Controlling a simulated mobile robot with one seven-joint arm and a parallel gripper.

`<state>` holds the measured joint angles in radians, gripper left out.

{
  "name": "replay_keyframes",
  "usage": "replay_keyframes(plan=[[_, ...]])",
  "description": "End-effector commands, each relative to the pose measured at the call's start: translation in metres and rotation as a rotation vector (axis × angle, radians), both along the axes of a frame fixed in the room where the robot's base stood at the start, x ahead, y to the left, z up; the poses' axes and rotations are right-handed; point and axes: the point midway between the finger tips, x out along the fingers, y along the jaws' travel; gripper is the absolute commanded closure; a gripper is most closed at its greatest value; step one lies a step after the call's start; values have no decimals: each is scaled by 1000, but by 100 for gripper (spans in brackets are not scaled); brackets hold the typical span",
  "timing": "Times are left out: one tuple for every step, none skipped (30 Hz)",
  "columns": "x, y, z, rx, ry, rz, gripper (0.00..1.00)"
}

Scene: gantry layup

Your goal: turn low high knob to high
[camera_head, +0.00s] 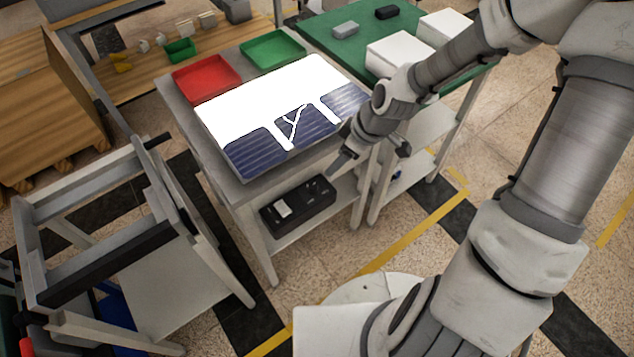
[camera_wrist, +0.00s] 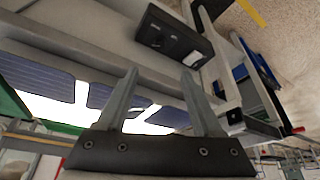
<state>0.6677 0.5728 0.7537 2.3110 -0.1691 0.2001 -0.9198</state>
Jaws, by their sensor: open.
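A black control box (camera_head: 298,207) with a pale label or panel and small dark fittings is mounted at the front of the light-topped table, below its top. It also shows in the wrist view (camera_wrist: 172,38), beyond my fingertips. The low high knob is too small to pick out clearly on it, and its setting cannot be read. My gripper (camera_head: 368,157) is open and empty, near the table's front right corner, above and to the right of the box. In the wrist view my two fingers (camera_wrist: 160,75) stand apart, clear of the box.
Dark blue solar panels (camera_head: 305,126) lie on the bright white sheet on the table (camera_head: 230,185). Red (camera_head: 207,79) and green (camera_head: 272,48) trays stand behind. A grey frame cart (camera_head: 130,262) stands left. A green-topped table (camera_head: 335,38) with white boxes stands at the back right.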

Motion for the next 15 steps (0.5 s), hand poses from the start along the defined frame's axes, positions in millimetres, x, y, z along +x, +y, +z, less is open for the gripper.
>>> replay_keyframes(plan=[[1,3,-7,1,1,3,32],[2,4,-11,1,1,3,32],[3,6,-17,1,1,3,32],[3,8,-21,0,2,3,32],[4,9,-26,-1,3,3,32],[5,12,-33,0,2,4,32],[7,13,-38,0,2,3,32],[7,15,-43,1,3,3,32],[8,18,-50,0,4,3,32],[10,19,-55,-1,2,4,32],[11,21,-60,0,2,4,32],[12,24,-67,0,4,3,32],[13,26,-72,-1,2,4,32],[14,28,-78,-1,2,4,32],[16,31,-86,-1,4,4,32]])
